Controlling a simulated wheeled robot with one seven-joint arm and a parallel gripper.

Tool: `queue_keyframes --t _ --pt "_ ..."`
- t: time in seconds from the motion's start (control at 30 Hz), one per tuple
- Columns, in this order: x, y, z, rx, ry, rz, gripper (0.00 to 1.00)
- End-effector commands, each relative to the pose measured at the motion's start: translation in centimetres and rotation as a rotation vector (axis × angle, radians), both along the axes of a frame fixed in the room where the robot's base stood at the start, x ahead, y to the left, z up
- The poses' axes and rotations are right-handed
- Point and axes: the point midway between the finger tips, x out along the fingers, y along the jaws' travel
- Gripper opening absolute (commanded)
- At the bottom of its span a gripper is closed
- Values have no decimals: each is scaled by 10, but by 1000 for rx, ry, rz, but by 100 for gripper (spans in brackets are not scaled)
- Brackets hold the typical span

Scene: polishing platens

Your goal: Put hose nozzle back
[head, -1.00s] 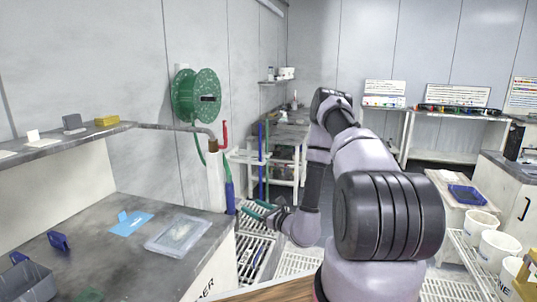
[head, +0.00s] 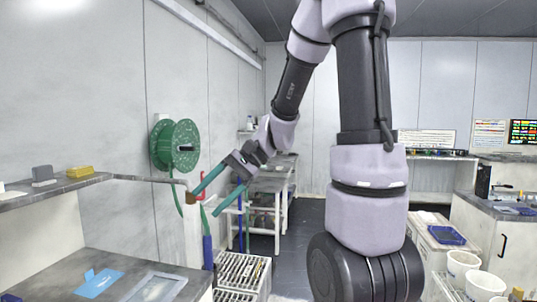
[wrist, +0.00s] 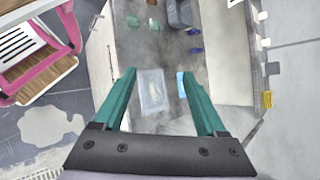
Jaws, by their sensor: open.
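A green hose reel (head: 175,147) is mounted on the left wall, with green hose hanging below it. A long blue piece (head: 207,251) hangs upright by the bench's far corner, below a stretch of green hose; I cannot tell for sure that it is the nozzle. A red piece (head: 203,189) shows just above, partly hidden by a finger. My gripper (head: 205,206) is open and empty, its green fingers pointing down and left, overlapping the pipe end in the head view. In the wrist view the spread fingers (wrist: 158,72) frame the bench top; I make out no nozzle there.
A grey pipe (head: 150,180) runs from the shelf (head: 60,186) to a brown-collared end near my fingers. The bench (head: 60,272) holds a clear tray (head: 157,287) and a blue sheet (head: 98,283). A slatted rack (head: 243,270) stands beyond it. Dark floor lies open farther back.

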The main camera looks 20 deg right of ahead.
Motion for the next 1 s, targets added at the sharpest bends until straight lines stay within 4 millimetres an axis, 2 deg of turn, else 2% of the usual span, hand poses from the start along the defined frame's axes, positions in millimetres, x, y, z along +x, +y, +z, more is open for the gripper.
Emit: queue_keyframes --t 0.03,0.2,0.4,0.5,0.7,1.0 --pt "-12 -7 10 -76 -68 25 74" --pt "-41 -41 36 -339 -286 68 74" --pt "-63 -83 74 -595 -558 53 74" --pt "-70 -97 91 -675 -660 33 74" --pt "-77 -111 106 -747 -754 12 74" --pt "-77 -112 106 -749 -757 10 74"
